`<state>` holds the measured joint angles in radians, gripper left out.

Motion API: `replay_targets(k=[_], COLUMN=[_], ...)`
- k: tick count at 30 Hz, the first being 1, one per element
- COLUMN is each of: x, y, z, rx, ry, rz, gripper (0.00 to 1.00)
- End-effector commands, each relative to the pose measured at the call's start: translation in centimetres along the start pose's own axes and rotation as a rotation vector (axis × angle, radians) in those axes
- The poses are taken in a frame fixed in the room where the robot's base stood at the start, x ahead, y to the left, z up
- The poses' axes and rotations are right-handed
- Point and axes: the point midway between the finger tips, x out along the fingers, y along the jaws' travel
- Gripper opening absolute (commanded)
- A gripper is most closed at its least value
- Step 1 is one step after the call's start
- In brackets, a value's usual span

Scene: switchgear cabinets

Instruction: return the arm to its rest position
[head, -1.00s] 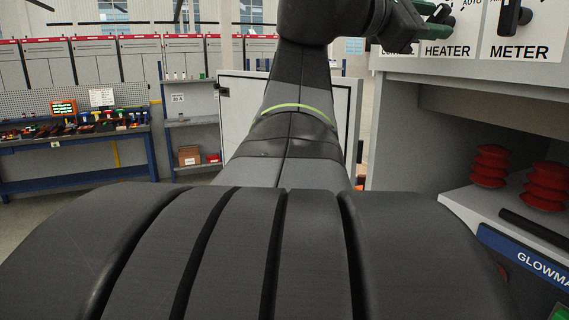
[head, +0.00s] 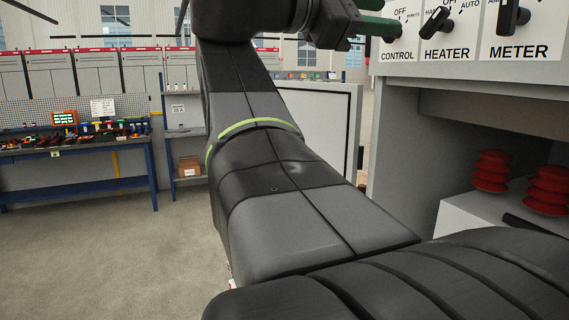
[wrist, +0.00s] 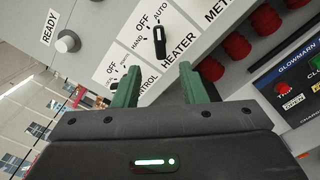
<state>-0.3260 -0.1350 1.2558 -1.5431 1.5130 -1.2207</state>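My gripper (wrist: 163,84) shows in the wrist view as two green fingers held well apart, with nothing between them. Beyond the fingers is the cabinet panel with the HEATER knob (wrist: 159,40), tilted in this view. In the head view my arm rises from the lower right and bends toward the upper middle. The green fingers (head: 375,25) show at the top, in front of the left edge of the panel by the CONTROL label. The fingertips look clear of the HEATER knob (head: 437,21).
The cabinet panel also carries the METER knob (head: 513,14). Red ribbed insulators (head: 490,171) stand in the open bay below. A workbench (head: 75,150) with small parts is at the left. The floor (head: 110,250) in front of it is clear.

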Motion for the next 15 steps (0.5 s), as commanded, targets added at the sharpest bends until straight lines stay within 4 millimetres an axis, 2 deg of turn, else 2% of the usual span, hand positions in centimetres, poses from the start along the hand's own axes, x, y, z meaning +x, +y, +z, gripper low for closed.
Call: replay_targets(k=[6, 15], x=[-1.6, 1.4], y=[0.0, 0.0], z=[0.0, 0.1], rx=[-0.001, 0.0], ry=[0.001, -0.003], rz=[0.0, -0.004], gripper=[0.38, 0.38])
